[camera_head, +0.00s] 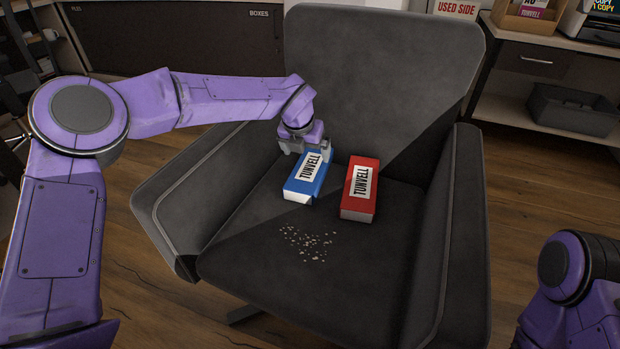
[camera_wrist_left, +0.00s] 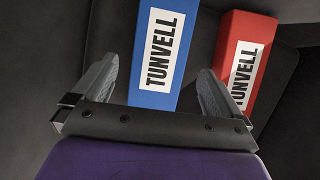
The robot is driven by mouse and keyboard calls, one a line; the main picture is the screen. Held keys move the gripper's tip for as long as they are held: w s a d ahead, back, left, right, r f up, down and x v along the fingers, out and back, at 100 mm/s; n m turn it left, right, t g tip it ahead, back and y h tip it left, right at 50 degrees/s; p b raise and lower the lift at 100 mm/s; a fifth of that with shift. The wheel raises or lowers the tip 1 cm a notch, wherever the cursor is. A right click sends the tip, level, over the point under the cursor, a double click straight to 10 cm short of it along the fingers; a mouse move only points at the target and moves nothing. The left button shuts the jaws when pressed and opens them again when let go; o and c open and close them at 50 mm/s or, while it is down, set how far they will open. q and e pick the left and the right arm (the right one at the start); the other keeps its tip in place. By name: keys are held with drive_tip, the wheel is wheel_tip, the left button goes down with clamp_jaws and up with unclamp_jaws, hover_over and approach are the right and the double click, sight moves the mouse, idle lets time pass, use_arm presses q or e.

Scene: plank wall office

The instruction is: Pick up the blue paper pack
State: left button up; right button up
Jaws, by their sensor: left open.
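The blue paper pack (camera_head: 300,186), with a white TUNVELL label, lies on the seat of a dark armchair. My left gripper (camera_head: 306,152) is open above the far end of the blue pack. In the left wrist view the blue pack (camera_wrist_left: 184,30) lies between and ahead of the two fingers of the left gripper (camera_wrist_left: 155,85). I cannot tell whether the fingers touch it. The red pack (camera_head: 360,208) lies to its right, a small gap apart, and also shows in the wrist view (camera_wrist_left: 232,30) close to the right finger. My right gripper is out of view.
The armchair (camera_head: 330,285) has a tall backrest (camera_head: 375,70) behind the packs and raised armrests at both sides (camera_head: 455,210). Pale crumbs (camera_head: 308,243) lie on the seat in front of the packs. A shelf with a grey bin (camera_head: 570,110) stands at the back right.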

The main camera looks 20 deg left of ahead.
sight(311, 166)
use_arm(q)
drive_tip(key=b+x, duration=0.1)
drive_tip(key=x, duration=0.1)
drive_tip(key=b+x, duration=0.1)
drive_tip(key=x, duration=0.2)
drive_tip(key=b+x, duration=0.1)
drive_tip(key=x, duration=0.2)
drive_tip(key=shift+s+d+f, duration=0.15)
drive_tip(key=shift+d+f, duration=0.05)
drive_tip(key=shift+f, duration=0.1)
drive_tip(key=shift+r, duration=0.1)
drive_tip(key=shift+r, duration=0.1)
drive_tip(key=c, duration=1)
